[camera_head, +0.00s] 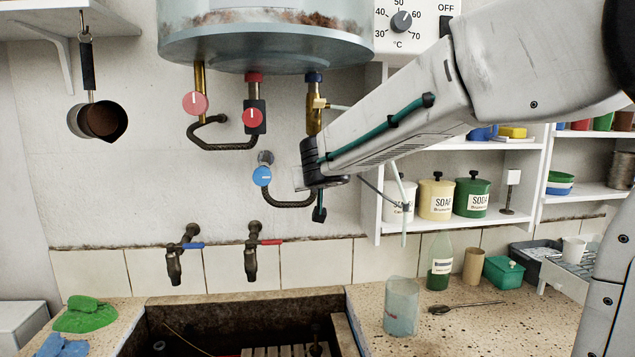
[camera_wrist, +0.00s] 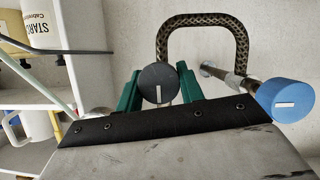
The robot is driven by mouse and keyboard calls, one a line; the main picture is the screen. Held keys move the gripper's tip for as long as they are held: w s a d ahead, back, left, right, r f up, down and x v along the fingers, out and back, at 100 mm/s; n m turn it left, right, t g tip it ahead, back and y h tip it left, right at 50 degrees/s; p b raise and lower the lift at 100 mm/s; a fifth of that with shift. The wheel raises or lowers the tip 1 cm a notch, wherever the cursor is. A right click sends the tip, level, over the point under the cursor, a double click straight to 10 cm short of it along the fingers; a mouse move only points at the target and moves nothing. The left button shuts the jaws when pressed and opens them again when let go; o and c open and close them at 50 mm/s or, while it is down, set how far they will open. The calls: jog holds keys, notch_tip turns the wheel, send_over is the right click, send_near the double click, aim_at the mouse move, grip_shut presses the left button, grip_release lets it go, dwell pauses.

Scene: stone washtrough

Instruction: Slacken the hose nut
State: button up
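The hose nut (camera_wrist: 158,86) shows in the wrist view as a round black face with a short white mark, upright in its lower half. A braided dark hose (camera_wrist: 203,20) arches from behind it over to the metal fitting on the right. My gripper (camera_wrist: 159,80) has its two green fingers on either side of the nut, close to its edges. I cannot tell whether they press on it. In the head view my gripper (camera_head: 319,208) is below the boiler's blue-collared pipe (camera_head: 314,105), at the right end of the hose (camera_head: 288,203). The nut is hidden there.
A blue knob (camera_wrist: 288,101) on the wall valve sits just right of my gripper; it also shows in the head view (camera_head: 262,176). The boiler (camera_head: 265,35) hangs above. Shelves with canisters (camera_head: 436,198) stand close on the right. Taps (camera_head: 252,250) and a trough (camera_head: 240,298) lie below.

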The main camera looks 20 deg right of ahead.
dwell(0.3)
jog(key=shift+n+h, duration=0.8)
jog(key=shift+n, duration=0.3)
jog(key=n+h, duration=0.1)
jog(key=n, duration=0.1)
jog(key=shift+n+h, duration=0.3)
jog(key=n+h, duration=0.1)
jog(key=n, duration=0.1)
jog(key=n+h, duration=0.1)
jog(key=n, duration=0.2)
jog(key=shift+f+h, duration=0.15)
jog(key=shift+h, duration=0.15)
jog(key=n+t+h, duration=0.1)
jog(key=n+t, duration=0.1)
jog(key=n, duration=0.3)
jog(key=shift+n, duration=0.4)
jog(key=n+t, duration=0.1)
jog(key=n, duration=0.2)
jog(key=n+t, duration=0.2)
jog(key=n, duration=0.2)
jog(key=shift+n+t, duration=0.3)
